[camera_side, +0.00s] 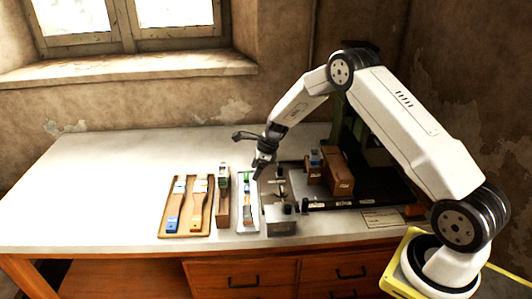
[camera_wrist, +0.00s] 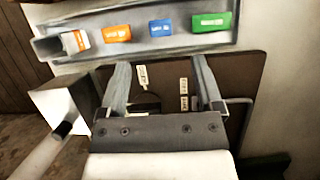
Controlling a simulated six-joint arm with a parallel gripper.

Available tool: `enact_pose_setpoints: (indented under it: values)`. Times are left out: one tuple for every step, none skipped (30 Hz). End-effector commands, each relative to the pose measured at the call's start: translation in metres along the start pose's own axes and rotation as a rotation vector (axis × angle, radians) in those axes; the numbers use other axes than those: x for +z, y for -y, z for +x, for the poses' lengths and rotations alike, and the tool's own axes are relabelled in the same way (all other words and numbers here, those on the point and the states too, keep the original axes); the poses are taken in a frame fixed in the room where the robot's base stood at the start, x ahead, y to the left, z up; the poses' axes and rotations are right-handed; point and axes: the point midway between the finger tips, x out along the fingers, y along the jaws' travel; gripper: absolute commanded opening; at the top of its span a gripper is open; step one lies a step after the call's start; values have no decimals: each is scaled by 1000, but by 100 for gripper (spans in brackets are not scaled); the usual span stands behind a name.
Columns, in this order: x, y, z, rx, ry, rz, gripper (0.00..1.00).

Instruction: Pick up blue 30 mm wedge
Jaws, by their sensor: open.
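The blue wedge (camera_wrist: 160,27) lies in a narrow grey tray (camera_wrist: 142,46), between an orange wedge (camera_wrist: 118,33) and a green wedge (camera_wrist: 212,22). In the side view the tray (camera_side: 240,229) stands near the middle of the bench, and its small pieces are hard to tell apart. My gripper (camera_wrist: 163,73) is open, with nothing visible between its fingers. In the wrist view the blue wedge shows beyond the fingertips, apart from them. In the side view my gripper (camera_side: 262,171) hangs just right of the tray's far end.
Brushes (camera_side: 199,200) lie on a wooden tray left of the wedge tray, with a narrow wooden block (camera_side: 222,207) between. A metal box (camera_side: 281,221) and a dark base with brown blocks (camera_side: 337,172) stand to the right. The bench's left side is clear.

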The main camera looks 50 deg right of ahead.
Motion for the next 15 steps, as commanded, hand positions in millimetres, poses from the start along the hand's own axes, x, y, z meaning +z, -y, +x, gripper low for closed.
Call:
enact_pose_setpoints:
  values:
    - [0, 0, 1, 0, 0, -1, 84]
    - [0, 0, 2, 1, 0, -1, 84]
    - [0, 0, 3, 1, 0, -1, 84]
    - [0, 0, 5, 2, -1, -2, 84]
    - [0, 0, 7, 2, -1, -2, 84]
    - [0, 0, 10, 2, -1, -2, 84]
    - [0, 0, 12, 2, 0, -3, 84]
    - [0, 0, 14, 2, 0, -3, 84]
    - [0, 0, 18, 2, 0, -3, 84]
    - [0, 0, 20, 2, -1, -3, 84]
    - [0, -1, 22, 2, -1, -3, 84]
    - [0, 0, 24, 2, 0, -4, 84]
    - [0, 0, 25, 1, 0, -4, 84]
    - [0, 0, 26, 0, 0, -4, 84]
    - [0, 0, 26, 0, 0, -4, 84]
